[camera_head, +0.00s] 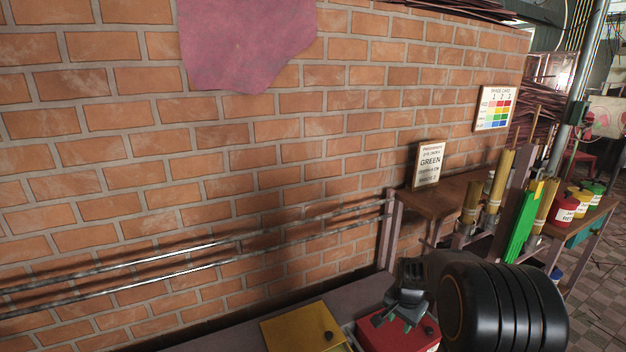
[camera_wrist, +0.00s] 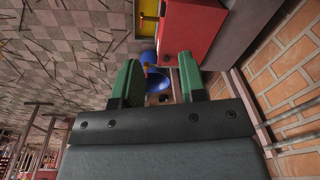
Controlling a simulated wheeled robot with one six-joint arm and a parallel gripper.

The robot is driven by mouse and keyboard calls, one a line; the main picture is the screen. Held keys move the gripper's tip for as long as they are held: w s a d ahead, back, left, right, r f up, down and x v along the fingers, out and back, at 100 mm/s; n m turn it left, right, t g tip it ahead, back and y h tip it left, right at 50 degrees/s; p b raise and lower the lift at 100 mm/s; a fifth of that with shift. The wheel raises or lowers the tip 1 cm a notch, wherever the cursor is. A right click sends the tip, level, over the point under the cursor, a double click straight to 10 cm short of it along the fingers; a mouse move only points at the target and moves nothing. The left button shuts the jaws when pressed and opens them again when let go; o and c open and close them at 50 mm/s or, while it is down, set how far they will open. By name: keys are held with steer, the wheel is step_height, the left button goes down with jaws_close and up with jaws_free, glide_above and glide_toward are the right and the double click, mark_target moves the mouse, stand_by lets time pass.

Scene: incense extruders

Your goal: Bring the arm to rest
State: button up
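My gripper (camera_head: 398,316) hangs at the lower middle of the head view, in front of a red box (camera_head: 372,340). My dark arm link covers the area to its right. In the wrist view the two green fingers of my gripper (camera_wrist: 159,64) stand apart, with nothing held between them. Blue round objects (camera_wrist: 158,84) show in the gap, beyond the fingertips. The red box (camera_wrist: 190,28) lies ahead of the right finger in the wrist view.
A yellow box (camera_head: 298,330) sits left of the red box on a bench by the brick wall (camera_head: 220,170). Tall cylinders (camera_head: 497,180), a green bar (camera_head: 520,230) and colored pots (camera_head: 565,209) stand to the right.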

steer(key=s+a+r+n+t+p, duration=0.1)
steer(key=s+a+r+n+p, duration=0.1)
steer(key=s+r+p, duration=0.4)
steer(key=s+a+r+n+p, duration=0.3)
steer(key=s+r+n+p, duration=0.1)
steer(key=r, duration=1.2)
steer(key=s+a+r+n+t+p, duration=0.1)
steer(key=s+a+r+n+p, duration=0.1)
steer(key=s+r+p, duration=0.5)
step_height(320, 180, up, 5)
steer(key=shift+s+a+f+n+t+p, duration=0.2)
steer(key=shift+s+a+n+t+p, duration=0.15)
steer(key=shift+s+n, duration=0.6)
steer(key=shift+s, duration=0.25)
